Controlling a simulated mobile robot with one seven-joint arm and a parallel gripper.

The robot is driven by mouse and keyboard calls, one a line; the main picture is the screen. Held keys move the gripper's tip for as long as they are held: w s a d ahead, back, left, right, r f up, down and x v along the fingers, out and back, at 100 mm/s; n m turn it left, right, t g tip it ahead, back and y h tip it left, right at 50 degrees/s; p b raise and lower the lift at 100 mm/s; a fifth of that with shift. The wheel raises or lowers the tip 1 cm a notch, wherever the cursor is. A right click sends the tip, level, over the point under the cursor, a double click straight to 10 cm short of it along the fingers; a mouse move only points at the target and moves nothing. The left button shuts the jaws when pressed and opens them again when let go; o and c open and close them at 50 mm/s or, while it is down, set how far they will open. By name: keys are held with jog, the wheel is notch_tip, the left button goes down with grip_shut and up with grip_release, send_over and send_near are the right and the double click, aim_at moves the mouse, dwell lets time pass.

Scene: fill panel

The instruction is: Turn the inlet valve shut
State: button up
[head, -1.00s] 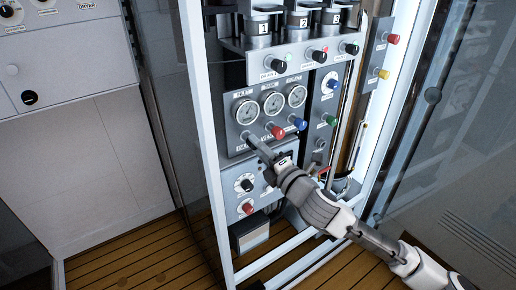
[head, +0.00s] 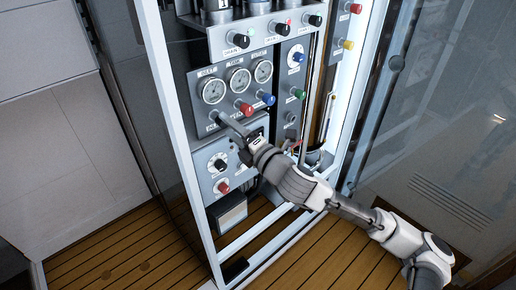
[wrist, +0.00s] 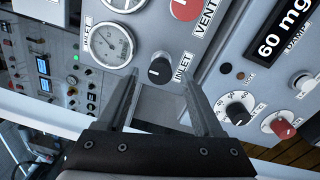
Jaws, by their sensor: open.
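The inlet valve is a black knob with a pale pointer mark (wrist: 160,70), beside an INLET label in the wrist view. A round INLET gauge (wrist: 107,45) is left of it. My gripper (wrist: 160,82) is open, with one finger on each side of the knob and visible gaps between. I cannot tell whether the fingertips reach past the knob's face. In the head view my gripper (head: 220,119) is at the panel just below the left gauge (head: 212,90), and it largely hides the inlet knob.
A red VENT knob (wrist: 186,7) is close above the inlet knob in the wrist view. The head view shows a blue knob (head: 265,98) and a green knob (head: 298,94) to the right. A lower box has a dial and red knob (head: 222,186). White frame posts (head: 172,125) flank the panel.

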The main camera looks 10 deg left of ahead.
jog(key=p+v, duration=1)
jog(key=v, duration=0.6)
jog(key=shift+d, duration=0.1)
dwell(0.5)
